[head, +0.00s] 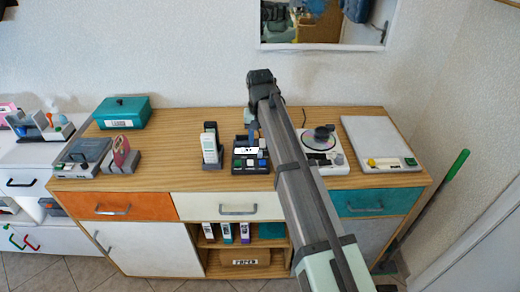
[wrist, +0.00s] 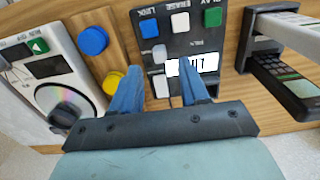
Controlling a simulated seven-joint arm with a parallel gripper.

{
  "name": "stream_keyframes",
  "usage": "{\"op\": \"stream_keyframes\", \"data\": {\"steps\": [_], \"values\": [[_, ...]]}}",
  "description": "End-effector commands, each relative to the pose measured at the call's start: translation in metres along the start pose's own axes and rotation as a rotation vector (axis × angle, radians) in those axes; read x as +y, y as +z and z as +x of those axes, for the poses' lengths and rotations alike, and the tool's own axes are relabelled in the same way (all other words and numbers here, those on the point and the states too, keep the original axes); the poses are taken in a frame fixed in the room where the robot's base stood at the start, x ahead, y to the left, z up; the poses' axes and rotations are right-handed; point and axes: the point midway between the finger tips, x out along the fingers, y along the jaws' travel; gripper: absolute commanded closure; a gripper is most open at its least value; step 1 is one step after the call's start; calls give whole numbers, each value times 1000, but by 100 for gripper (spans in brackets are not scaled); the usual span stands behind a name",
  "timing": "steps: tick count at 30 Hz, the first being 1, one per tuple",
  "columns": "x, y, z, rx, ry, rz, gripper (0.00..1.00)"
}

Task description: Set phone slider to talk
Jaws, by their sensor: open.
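My gripper (wrist: 158,82) is open and empty. Its two blue fingers straddle the near part of a black button box (wrist: 205,35) with blue, white and green buttons and a white display. Pale grey keys (wrist: 160,84) show between the fingers. In the head view, my gripper (head: 253,135) is over this box (head: 238,168), partly hiding it. A dark handset (wrist: 285,88) with a small green screen and keypad is on the right in the wrist view, by a grey stand; the head view shows a white handset (head: 209,146) there. I cannot make out a slider marked talk.
A disc player (wrist: 55,75) with a dark knob, and blue (wrist: 92,40) and yellow (wrist: 112,82) round buttons, lie left in the wrist view. The wooden top between is clear.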

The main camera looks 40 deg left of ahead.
Motion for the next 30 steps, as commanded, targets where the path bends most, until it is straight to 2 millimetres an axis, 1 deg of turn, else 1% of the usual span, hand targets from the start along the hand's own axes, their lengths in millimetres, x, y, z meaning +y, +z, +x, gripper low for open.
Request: {"op": "stream_keyframes", "data": {"steps": [1, 3, 9, 15, 23, 30], "values": [[0, 1, 9, -2, 0, 0, 55], [0, 1, 19, -1, 0, 0, 55], [0, 0, 39, 0, 0, 0, 55], [0, 0, 47, 0, 0, 0, 55], [0, 0, 47, 0, 0, 0, 55], [0, 0, 47, 0, 0, 0, 78]]}}
